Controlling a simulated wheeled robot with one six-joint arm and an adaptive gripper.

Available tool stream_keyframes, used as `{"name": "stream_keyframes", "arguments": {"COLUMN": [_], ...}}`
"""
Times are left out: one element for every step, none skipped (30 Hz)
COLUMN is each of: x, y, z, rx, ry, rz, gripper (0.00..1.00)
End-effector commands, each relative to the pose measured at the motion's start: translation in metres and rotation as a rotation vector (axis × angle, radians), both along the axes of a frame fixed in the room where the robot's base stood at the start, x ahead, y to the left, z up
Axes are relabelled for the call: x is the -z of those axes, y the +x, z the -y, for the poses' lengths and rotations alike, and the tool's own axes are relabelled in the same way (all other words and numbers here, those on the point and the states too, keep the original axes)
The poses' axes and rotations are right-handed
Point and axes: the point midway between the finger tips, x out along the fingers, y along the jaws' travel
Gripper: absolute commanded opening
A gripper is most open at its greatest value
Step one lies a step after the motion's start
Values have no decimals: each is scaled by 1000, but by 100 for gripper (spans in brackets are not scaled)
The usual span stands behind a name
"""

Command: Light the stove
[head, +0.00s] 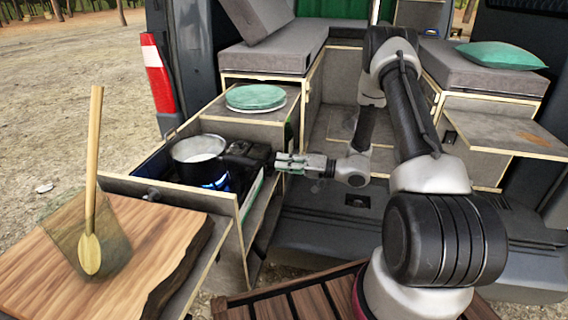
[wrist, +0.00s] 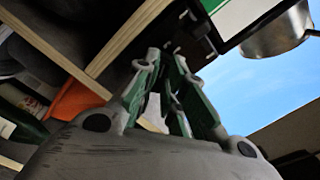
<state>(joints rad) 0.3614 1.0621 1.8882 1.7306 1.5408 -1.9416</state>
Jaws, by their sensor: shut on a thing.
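A grey saucepan (head: 198,150) stands on the black stove (head: 250,157) in the pulled-out drawer. A blue glow like a flame (head: 217,183) shows beneath the pan. My gripper (head: 279,163) reaches in from the right, its fingertips at the stove's right side. In the wrist view the fingers (wrist: 170,60) come together at a small dark part by the stove's edge, which looks like its knob; the fingertips largely hide it. The saucepan also shows at top right of the wrist view (wrist: 275,32).
A green round lid or plate (head: 256,97) lies on the cabinet behind. A wooden board (head: 130,262) with a spoon (head: 92,190) in a clear container is at left.

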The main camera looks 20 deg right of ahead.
Motion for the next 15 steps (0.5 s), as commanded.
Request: {"name": "stream_keyframes", "arguments": {"x": [2, 2, 2, 2, 2, 1, 1, 1, 1, 1, 1, 1, 1, 1, 1], "y": [-2, -2, -2, -1, -1, -1, -1, -1, -1, -1, -1, -1, -1, -2, -3], "z": [0, 0, 0, 0, 0, 0, 0, 0, 0, 0, 0, 0, 1, 2, 4], "rx": [-2, -2, -2, -2, -1, -1, -1, -1, -1, -1, -1, -1, 0, 0, 1], "ry": [-2, -2, -2, -2, -1, -1, -1, -1, -1, -1, -1, -1, 0, 0, 0], "rz": [-6, -6, -6, -6, -4, -4, -4, -4, -3, -3, -3, -3, -2, -2, -3], "gripper": [17, 22, 30, 33, 33, 33, 33, 33, 33, 33, 33, 33, 33, 33, 33]}}
